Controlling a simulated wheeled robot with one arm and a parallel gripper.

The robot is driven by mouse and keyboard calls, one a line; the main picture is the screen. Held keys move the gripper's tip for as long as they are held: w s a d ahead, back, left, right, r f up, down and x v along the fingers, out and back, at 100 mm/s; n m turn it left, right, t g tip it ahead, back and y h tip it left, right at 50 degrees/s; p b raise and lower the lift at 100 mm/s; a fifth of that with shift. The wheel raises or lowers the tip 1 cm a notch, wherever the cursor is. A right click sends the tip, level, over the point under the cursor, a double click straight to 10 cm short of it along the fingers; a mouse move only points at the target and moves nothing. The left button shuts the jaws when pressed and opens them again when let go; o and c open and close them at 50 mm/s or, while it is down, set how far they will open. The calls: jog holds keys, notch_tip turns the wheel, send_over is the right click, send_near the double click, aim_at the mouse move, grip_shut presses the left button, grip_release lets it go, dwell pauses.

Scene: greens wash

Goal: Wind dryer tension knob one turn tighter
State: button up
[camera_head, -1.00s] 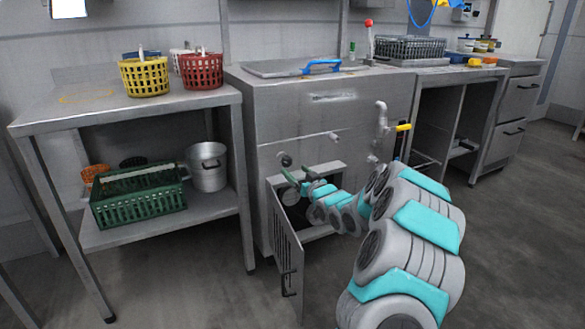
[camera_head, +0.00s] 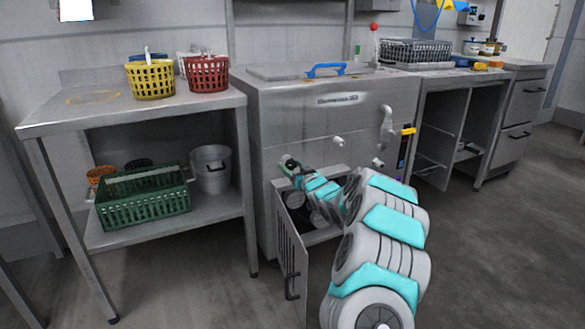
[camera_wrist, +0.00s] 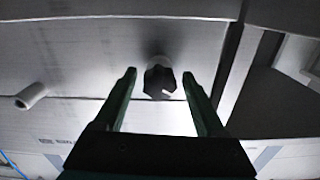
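The tension knob is a dark faceted knob (camera_wrist: 158,80) on a short pale stem, on a light metal panel in the wrist view. My gripper (camera_wrist: 159,73) is open, with one green finger on each side of the knob and a visible gap on both sides. I cannot tell how deep the knob sits between the fingers. In the head view my gripper (camera_head: 288,166) is at the lower left of the steel machine's front (camera_head: 325,120), above the open louvred door (camera_head: 291,250). The gripper hides the knob there.
The open door stands below my arm. A pale peg (camera_wrist: 31,95) sticks out left of the knob in the wrist view. A steel table (camera_head: 95,115) with baskets stands left. A yellow-handled valve (camera_head: 408,131) is right on the machine.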

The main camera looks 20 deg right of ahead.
grip_shut()
dwell(0.3)
jog(key=shift+r+m+p, duration=0.1)
jog(key=shift+m+p, duration=0.2)
jog(key=shift+p, duration=0.4)
jog(key=shift+p, duration=0.4)
jog(key=m+p, duration=0.3)
jog(key=p, duration=0.1)
jog(key=shift+r, duration=0.15)
jog(key=m+p, duration=0.4)
jog(key=m, duration=0.1)
jog(key=shift+a+f+m+p, duration=0.15)
jog(key=shift+m+p, duration=0.35)
jog(key=shift+m, duration=0.3)
jog(key=shift+d+f+m+p, duration=0.1)
jog(key=shift+m+p, duration=0.35)
jog(key=shift+m, duration=0.35)
